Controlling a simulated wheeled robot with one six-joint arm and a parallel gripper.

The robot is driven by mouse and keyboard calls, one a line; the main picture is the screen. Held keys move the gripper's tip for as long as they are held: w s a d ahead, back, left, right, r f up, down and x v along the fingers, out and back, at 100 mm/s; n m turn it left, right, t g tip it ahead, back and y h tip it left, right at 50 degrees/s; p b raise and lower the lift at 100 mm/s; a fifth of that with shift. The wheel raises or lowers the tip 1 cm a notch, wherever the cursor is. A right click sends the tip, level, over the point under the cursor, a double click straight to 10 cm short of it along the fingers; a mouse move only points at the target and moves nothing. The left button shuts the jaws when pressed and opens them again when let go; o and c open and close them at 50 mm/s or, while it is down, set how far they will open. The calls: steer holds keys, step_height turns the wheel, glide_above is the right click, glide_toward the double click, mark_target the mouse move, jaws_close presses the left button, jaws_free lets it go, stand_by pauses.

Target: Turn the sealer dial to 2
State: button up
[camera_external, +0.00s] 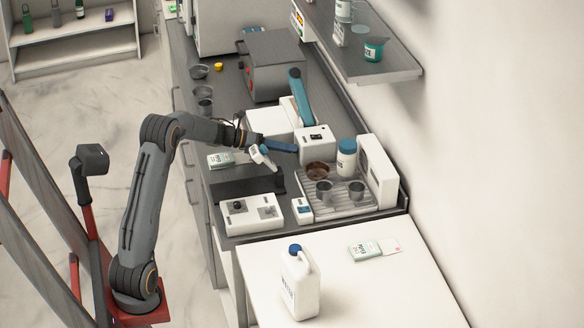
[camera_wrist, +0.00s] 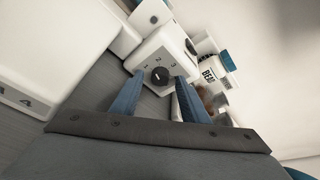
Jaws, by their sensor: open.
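The sealer's white box (camera_external: 314,150) stands on the counter beside a white base with a raised teal lever (camera_external: 300,97). In the wrist view, the white box (camera_wrist: 176,45) carries a round black dial (camera_wrist: 159,76) with the numbers 1, 2 and 3 around it. A pale mark shows on the dial, but its exact setting is hard to read. My gripper (camera_external: 288,146) reaches in from the left, close to the box. In the wrist view, my gripper (camera_wrist: 160,82) is open, its blue fingers on either side of the dial. I cannot tell whether they touch it.
A bottle with a teal cap (camera_external: 346,160) and metal cups on a ribbed tray (camera_external: 345,208) stand right of the box. Another white device with a knob (camera_external: 250,213) sits in front. A grey machine (camera_external: 277,65) stands behind. A white jug (camera_external: 300,285) is on the near table.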

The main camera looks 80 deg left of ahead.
jaws_close()
steer(key=shift+d+m+y+b, duration=0.1)
steer(key=shift+m+y+b, duration=0.55)
steer(key=shift+m, duration=0.45)
jaws_free()
steer(key=shift+s, duration=0.1)
steer(key=v, duration=0.7)
steer(key=shift+s+r, duration=0.25)
steer(key=shift+s, duration=0.1)
